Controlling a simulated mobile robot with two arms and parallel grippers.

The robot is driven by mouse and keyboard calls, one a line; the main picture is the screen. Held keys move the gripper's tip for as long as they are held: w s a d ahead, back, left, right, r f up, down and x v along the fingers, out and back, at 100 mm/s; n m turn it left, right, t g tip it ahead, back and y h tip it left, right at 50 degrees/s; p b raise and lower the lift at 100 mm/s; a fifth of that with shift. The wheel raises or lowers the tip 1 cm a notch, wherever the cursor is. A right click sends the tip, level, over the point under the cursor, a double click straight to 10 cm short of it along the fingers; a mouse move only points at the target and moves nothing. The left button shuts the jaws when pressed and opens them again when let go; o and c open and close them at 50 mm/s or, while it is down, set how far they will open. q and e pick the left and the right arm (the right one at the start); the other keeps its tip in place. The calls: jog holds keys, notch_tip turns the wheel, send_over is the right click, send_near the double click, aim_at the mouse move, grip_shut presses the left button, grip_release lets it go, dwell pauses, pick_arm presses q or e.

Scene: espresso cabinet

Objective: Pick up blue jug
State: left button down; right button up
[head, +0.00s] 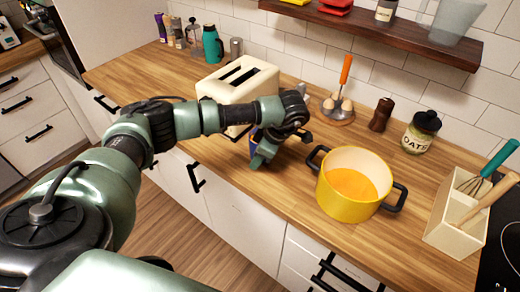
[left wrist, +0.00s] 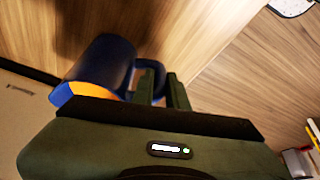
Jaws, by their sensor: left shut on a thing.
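In the head view only a small blue part of the jug (head: 254,143) shows, mostly hidden behind my left gripper (head: 265,158), near the counter's front edge. My left gripper also shows in the left wrist view (left wrist: 162,86), with its two fingers at the jug's handle, shut on it. Whether the jug touches the counter is hidden. My right gripper is not in view.
A cream toaster (head: 225,88) stands close behind my left gripper. A yellow pot (head: 340,203) with orange contents is just to its right. An egg holder (head: 338,112), a pepper mill (head: 381,115) and an oats jar (head: 421,133) stand at the wall. A utensil box (head: 455,225) is further right.

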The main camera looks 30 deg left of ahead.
pick_arm(q)
jog(key=shift+r, duration=0.15)
dwell(0.5)
jog(key=shift+r+b, duration=0.5)
jog(key=shift+r, duration=0.8)
notch_tip(320, 180, up, 6)
jog(key=shift+f+b, duration=0.1)
jog(key=shift+b, duration=0.75)
notch_tip(320, 180, up, 11)
jog(key=shift+p, duration=0.3)
